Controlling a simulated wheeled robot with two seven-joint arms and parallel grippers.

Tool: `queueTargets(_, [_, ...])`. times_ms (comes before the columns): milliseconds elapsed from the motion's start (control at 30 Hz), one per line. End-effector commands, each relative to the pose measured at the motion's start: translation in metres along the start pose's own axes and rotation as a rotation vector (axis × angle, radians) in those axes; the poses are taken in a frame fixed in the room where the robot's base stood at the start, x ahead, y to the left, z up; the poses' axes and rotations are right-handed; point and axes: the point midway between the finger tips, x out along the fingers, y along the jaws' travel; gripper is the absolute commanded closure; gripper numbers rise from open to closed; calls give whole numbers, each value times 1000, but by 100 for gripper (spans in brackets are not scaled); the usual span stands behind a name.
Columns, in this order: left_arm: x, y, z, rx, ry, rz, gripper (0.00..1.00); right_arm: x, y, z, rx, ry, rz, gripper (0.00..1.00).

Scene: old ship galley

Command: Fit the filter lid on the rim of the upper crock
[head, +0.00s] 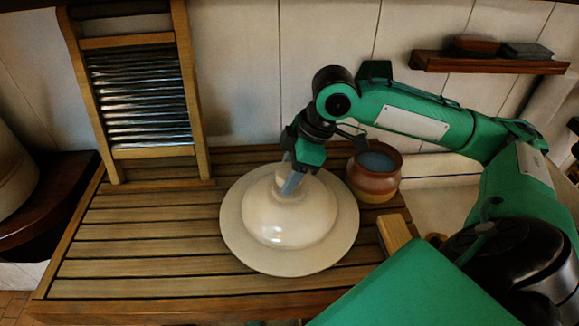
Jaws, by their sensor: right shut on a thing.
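The filter lid (290,222) is a glossy cream dome with a knob on top, above the slatted wooden board. A wide pale round rim (240,245) spreads all around the dome; I cannot tell if it is the lid's own brim or a separate piece below. My right gripper (293,182) reaches down from above and is shut on the lid at its knob. No upper crock can be made out apart from this; anything under the lid is hidden. My left gripper is not in view.
A brown pot (373,185) with bluish contents stands close behind the lid's right side. A wooden block (395,232) lies to the right. A washboard (140,100) leans on the tiled wall at back left. The slatted board (150,250) is clear at left.

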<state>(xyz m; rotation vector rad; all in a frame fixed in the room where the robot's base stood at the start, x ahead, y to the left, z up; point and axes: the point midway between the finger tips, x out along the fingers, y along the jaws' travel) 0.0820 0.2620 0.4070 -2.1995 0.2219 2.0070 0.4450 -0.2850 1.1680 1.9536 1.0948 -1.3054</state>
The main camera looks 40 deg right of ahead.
Motion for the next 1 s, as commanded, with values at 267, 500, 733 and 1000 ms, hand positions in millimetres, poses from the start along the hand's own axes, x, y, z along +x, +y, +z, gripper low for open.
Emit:
queueTargets(267, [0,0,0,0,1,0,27,2,0,1,1,0,-1,27])
queueTargets(500, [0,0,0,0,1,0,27,2,0,1,1,0,0,27])
queueTargets(733, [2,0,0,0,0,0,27,-15,1,0,1,0,4,27])
queueTargets(1000, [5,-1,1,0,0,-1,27,-73,1,-1,2,2,5,27])
